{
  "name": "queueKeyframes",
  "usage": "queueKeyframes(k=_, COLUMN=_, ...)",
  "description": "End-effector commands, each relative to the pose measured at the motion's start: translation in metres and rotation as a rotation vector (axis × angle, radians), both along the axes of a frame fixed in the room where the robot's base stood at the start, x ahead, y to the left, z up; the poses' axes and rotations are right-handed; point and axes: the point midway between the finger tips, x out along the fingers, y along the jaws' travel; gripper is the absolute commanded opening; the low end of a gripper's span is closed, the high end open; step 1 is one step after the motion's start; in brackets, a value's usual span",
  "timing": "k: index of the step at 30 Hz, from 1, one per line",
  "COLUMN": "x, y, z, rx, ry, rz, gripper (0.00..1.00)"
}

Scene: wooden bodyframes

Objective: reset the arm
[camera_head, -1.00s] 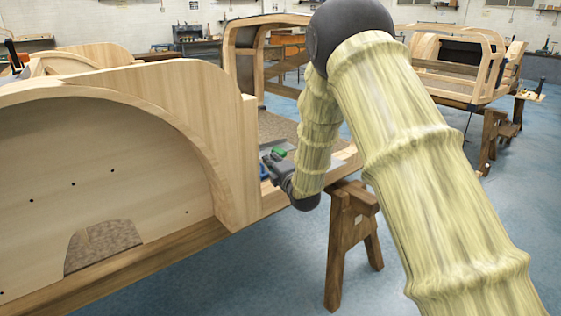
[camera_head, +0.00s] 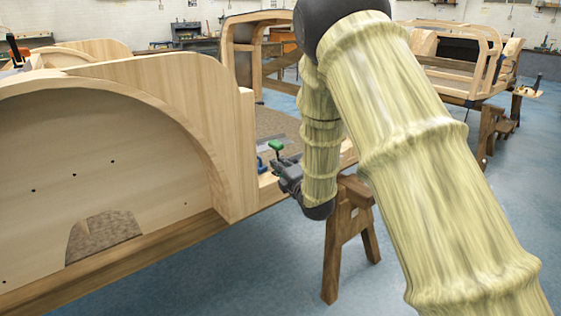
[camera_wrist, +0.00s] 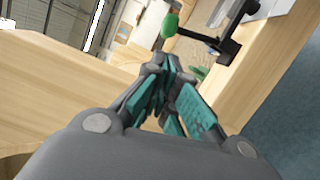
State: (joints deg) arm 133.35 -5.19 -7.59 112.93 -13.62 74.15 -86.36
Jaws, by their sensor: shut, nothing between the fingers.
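My gripper (camera_head: 283,172) is at the end of my arm, close to the opening in the near wooden bodyframe (camera_head: 190,110). In the wrist view the fingers of my gripper (camera_wrist: 167,66) are together at the tips, with nothing between them. Beyond the tips is a clamp with a green handle (camera_wrist: 170,25) and a dark bar. The green-handled clamp (camera_head: 275,147) also shows in the head view, just above and behind my gripper. My upper arm hides part of the scene on the right.
A wooden sawhorse (camera_head: 345,230) stands under the bodyframe, close to my arm. A blue clamp part (camera_head: 262,165) shows beside my gripper. Another wooden bodyframe (camera_head: 455,55) stands at the back right. The blue floor (camera_head: 210,285) is open at the front.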

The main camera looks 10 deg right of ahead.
Motion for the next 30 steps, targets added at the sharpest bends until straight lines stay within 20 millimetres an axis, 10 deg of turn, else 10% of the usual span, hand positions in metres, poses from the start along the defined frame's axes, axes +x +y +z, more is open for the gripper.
queueKeyframes(k=8, x=-0.015, y=-0.003, z=-0.026, rx=0.044, ry=0.057, rz=-0.009, gripper=0.00)
queueKeyframes(k=20, x=-0.114, y=-0.022, z=-0.215, rx=0.462, ry=0.527, rz=-0.200, gripper=0.00)
queueKeyframes(k=30, x=-0.253, y=-0.029, z=-0.354, rx=0.824, ry=0.904, rz=-0.514, gripper=0.00)
